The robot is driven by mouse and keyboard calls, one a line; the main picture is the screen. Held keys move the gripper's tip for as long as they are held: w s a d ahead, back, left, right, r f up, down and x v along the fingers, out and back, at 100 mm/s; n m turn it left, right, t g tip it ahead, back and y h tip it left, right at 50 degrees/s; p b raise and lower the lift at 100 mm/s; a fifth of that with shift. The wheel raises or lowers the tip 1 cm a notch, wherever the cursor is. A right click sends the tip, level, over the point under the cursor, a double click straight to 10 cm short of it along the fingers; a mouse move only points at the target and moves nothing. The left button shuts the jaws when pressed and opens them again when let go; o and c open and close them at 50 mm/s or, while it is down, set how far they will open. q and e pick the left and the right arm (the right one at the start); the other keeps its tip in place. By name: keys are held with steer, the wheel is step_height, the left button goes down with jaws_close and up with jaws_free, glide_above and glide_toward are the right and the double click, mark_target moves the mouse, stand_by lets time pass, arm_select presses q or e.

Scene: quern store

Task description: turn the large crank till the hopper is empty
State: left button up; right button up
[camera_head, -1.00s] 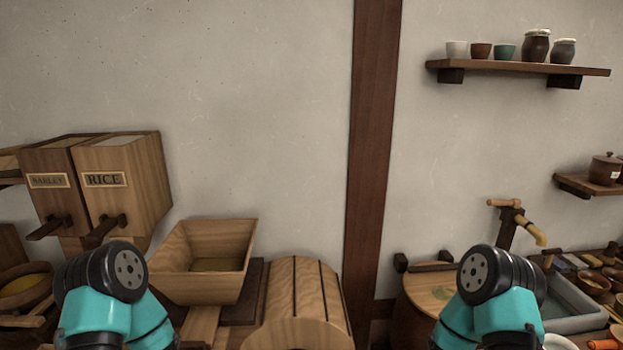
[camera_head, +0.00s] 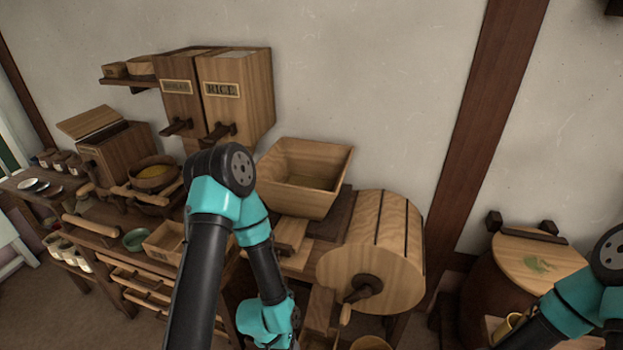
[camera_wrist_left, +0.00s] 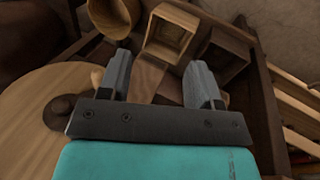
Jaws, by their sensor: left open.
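The wooden hopper (camera_head: 305,180) stands open beside a round wooden drum (camera_head: 395,240); its floor looks yellowish, but I cannot tell how much it holds. The large crank (camera_head: 365,288), a dark arm with a pale wooden handle, is on the drum's front face. In the left wrist view, the drum face (camera_wrist_left: 35,105) and the dark crank (camera_wrist_left: 60,112) lie to the left of my left gripper (camera_wrist_left: 158,68). That gripper is open, with nothing between its fingers.
Two grain bins, one labelled RICE (camera_head: 235,95), hang on the wall behind my left arm. A barrel (camera_head: 540,255) stands at the right. Small wooden boxes (camera_wrist_left: 172,33) sit below the drum.

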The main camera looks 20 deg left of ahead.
stand_by(0.3)
arm_select(q)
steer(key=m+t+y, duration=0.1)
steer(key=t+y, duration=0.4)
steer(key=t, duration=0.9)
glide_toward(343, 324)
steer(key=w, duration=0.1)
steer(key=shift+w+a+f, duration=0.1)
steer(key=shift+w+f, duration=0.05)
steer(key=shift+w, duration=0.1)
steer(key=shift+w, duration=0.1)
steer(key=shift+x, duration=5.3)
steer(key=shift+f, duration=0.15)
steer(key=shift+c, duration=0.3)
